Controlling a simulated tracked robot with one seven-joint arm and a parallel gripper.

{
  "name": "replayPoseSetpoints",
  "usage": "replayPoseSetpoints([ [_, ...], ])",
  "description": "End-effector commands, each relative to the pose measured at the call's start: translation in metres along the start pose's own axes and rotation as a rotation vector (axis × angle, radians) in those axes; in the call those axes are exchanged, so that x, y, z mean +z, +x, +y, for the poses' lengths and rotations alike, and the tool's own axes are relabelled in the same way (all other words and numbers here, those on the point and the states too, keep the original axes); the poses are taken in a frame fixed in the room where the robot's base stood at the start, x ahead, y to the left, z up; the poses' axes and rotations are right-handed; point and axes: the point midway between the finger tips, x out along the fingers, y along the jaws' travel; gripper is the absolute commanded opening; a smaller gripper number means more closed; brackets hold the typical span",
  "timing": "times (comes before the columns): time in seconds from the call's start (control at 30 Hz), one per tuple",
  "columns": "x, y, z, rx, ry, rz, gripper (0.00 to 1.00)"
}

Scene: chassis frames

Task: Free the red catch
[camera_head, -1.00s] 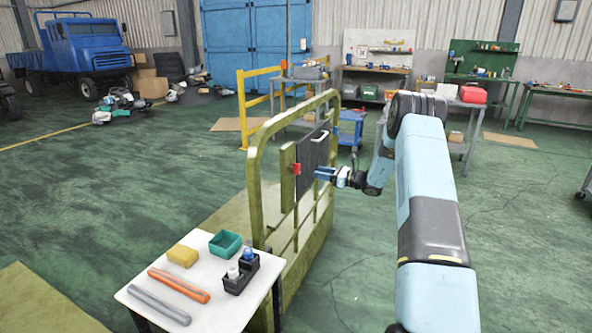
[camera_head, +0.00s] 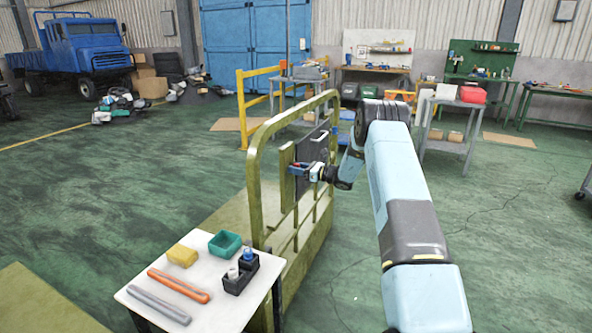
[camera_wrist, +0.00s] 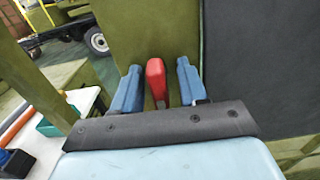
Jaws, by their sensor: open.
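The red catch (camera_wrist: 157,80) shows in the wrist view between the two blue fingers of my gripper (camera_wrist: 157,88). A gap shows on both sides of it, so the fingers stand around it without visibly closing on it. The catch sits against an olive-green post (camera_wrist: 150,30) beside a dark panel (camera_wrist: 260,60). In the head view my gripper (camera_head: 304,171) is at the panel's left edge, and the catch is mostly hidden by the fingers there. The dark panel (camera_head: 318,140) is mounted in the olive frame (camera_head: 262,150) and looks closed.
Open floor lies right of the frame. A grey cart (camera_head: 445,147) stands behind my arm.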

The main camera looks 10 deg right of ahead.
Motion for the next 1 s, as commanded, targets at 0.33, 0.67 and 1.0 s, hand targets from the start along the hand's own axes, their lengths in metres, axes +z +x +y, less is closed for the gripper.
replayPoseSetpoints([
  [0.33,0.0001,0.0001,0.0002,0.001,0.0,0.0,0.19],
  [0.67,0.001,0.0032,0.0017,-0.001,-0.001,-0.001,0.0],
  [1.0,0.0018,0.0003,-0.0005,-0.002,-0.074,-0.002,0.0],
])
